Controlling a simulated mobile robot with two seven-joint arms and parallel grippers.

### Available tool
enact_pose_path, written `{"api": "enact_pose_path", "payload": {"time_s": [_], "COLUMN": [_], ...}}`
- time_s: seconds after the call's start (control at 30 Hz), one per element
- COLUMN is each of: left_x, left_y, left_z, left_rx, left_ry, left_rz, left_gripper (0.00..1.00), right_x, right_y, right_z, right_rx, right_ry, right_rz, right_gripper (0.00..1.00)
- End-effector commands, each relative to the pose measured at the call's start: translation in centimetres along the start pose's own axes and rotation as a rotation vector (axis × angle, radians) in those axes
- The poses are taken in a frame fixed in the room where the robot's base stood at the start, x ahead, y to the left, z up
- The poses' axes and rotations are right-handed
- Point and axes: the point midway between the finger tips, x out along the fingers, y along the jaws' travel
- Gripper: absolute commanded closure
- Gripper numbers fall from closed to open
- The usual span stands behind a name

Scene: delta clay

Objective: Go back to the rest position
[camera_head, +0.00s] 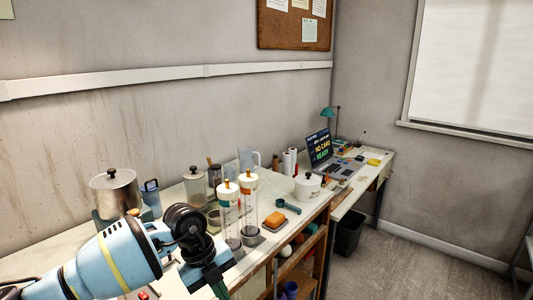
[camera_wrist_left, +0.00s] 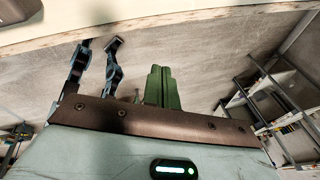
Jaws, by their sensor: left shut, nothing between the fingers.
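My left arm, pale blue with a yellow band and a dark wrist joint, comes in from the lower left in the head view. My left gripper (camera_head: 219,288) is at the bottom of that view, in front of the workbench (camera_head: 262,250) edge, with its fingers pointing down. In the left wrist view its two green fingers (camera_wrist_left: 159,86) are together with nothing between them. My right gripper is in neither view.
On the bench stand a metal pot (camera_head: 116,192), clear cylinders with white tops (camera_head: 228,194), an orange sponge (camera_head: 275,220), a teal scoop (camera_head: 288,206) and a white lidded pot (camera_head: 307,187). A desk with a laptop (camera_head: 320,147) stands beyond. Floor (camera_head: 390,265) at right is open.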

Motion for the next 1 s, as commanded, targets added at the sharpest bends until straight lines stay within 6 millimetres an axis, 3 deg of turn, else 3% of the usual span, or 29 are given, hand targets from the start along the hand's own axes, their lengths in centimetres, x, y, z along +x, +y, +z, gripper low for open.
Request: {"api": "enact_pose_path", "payload": {"time_s": [0.03,0.2,0.4,0.5,0.63,0.77,0.87,1.0], "left_x": [2.2,5.9,6.5,6.0,5.3,5.2,5.8,7.7], "left_y": [-0.6,-3.0,-4.9,-5.3,-5.2,-4.0,-2.2,1.8], "left_z": [-2.7,-10.4,-16.8,-18.4,-18.8,-17.7,-16.1,-13.8], "left_rx": [0.036,0.099,0.036,-0.049,-0.209,-0.421,-0.612,-0.905], "left_ry": [0.107,0.403,0.665,0.753,0.817,0.826,0.794,0.703], "left_rz": [-0.067,-0.338,-0.694,-0.874,-1.094,-1.284,-1.398,-1.497], "left_gripper": [1.0,1.0,1.0,1.0,1.0,1.0,1.0,1.0], "right_x": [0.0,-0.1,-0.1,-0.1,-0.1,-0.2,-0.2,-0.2], "right_y": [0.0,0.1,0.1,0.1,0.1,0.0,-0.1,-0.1], "right_z": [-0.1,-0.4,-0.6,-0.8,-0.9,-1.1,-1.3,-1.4], "right_rx": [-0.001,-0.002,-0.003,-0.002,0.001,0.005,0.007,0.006], "right_ry": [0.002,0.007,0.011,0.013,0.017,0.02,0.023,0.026], "right_rz": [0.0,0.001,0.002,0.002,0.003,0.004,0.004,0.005], "right_gripper": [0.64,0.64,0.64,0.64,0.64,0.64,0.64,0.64]}}
